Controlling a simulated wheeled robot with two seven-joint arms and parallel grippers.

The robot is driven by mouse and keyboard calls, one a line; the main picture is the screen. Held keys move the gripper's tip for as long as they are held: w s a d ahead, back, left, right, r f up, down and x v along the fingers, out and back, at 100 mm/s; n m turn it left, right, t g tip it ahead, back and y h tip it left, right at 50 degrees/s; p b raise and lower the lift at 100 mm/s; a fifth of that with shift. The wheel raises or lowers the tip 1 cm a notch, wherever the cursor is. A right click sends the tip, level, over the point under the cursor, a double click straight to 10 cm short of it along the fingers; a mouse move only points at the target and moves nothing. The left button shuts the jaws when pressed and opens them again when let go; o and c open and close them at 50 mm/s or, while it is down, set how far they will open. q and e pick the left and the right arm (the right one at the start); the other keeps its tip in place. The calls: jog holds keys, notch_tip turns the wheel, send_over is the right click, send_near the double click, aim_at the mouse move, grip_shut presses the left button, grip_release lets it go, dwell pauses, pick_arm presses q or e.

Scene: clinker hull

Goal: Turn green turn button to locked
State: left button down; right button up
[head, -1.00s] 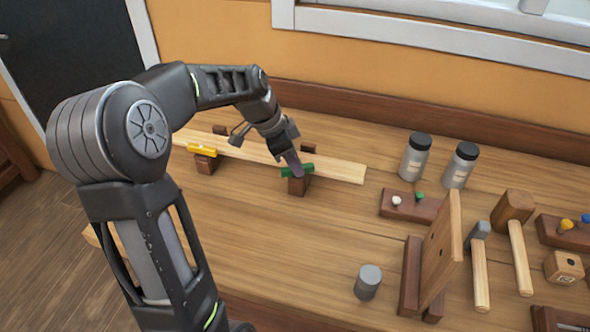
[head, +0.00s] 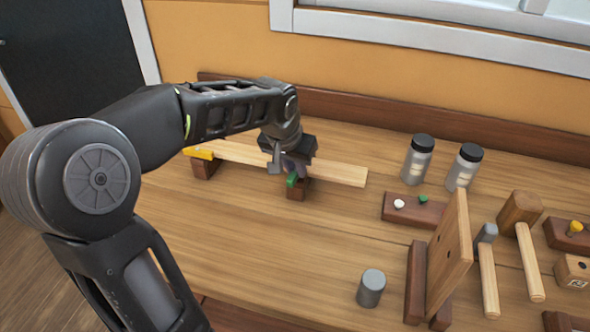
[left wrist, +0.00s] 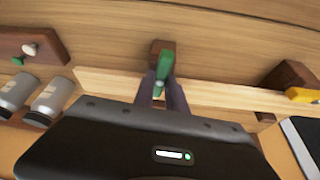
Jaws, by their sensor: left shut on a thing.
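The green turn button (head: 292,180) sits on a small dark brown block (head: 303,190) at the front edge of a pale plank (head: 340,174). My left gripper (head: 290,168) is shut on the button from above. In the left wrist view the green button (left wrist: 164,72) lies between the two fingers (left wrist: 162,92) and points across the plank's length. The gripper hides part of the button in the head view. My right gripper is in neither current view.
A yellow turn button (head: 198,153) on its own block lies to the left, along the plank. Two black-capped jars (head: 417,163), a pegged block (head: 413,209), an upright board (head: 448,245), mallets and a grey cylinder (head: 371,288) stand right. The front middle bench is clear.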

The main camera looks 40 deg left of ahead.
aim_at(292, 180)
pick_arm(q)
jog(key=shift+n+y+b, duration=0.3)
jog(key=shift+n+b, duration=0.05)
jog(key=shift+n, duration=0.45)
jog(key=c, duration=1.4)
grip_release()
jog(key=shift+o, duration=0.2)
jog(key=v, duration=0.8)
jog(key=shift+w, duration=0.1)
jog(key=shift+f, duration=0.1)
